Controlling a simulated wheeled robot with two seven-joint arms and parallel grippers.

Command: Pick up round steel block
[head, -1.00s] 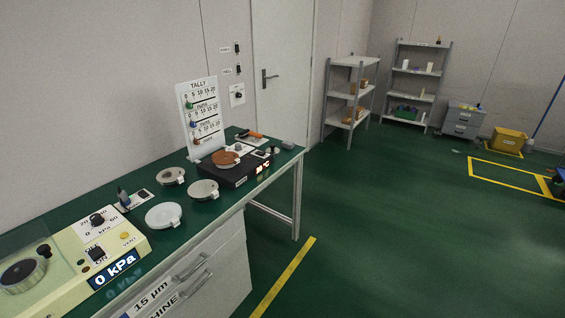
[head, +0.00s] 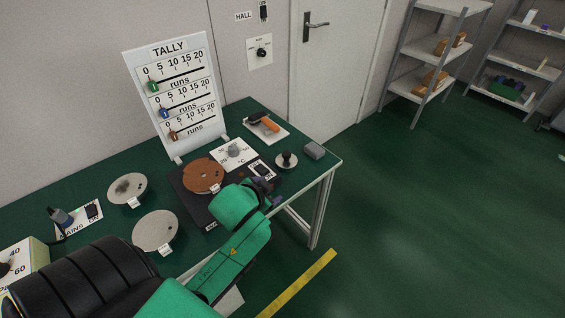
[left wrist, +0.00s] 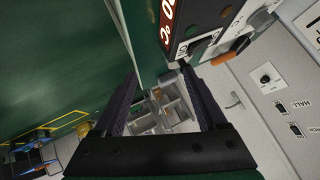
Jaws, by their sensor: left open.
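The round steel block (head: 287,161), a low grey disc with a black knob on top, stands on the green bench near its right end. My left gripper (head: 272,196) is just in front of and left of it in the head view, over the front edge of the black hotplate (head: 190,199), apart from the block. In the left wrist view the two dark fingers (left wrist: 163,88) are spread with nothing between them. I cannot make out the block clearly in that view. My right gripper is not in view.
A grey rectangular block (head: 315,151) lies right of the round one, near the bench corner. An orange-handled tool (head: 268,123) lies behind on a white plate. A brown disc (head: 203,175) sits on the hotplate. The tally board (head: 172,95) stands behind; metal discs (head: 154,230) lie left.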

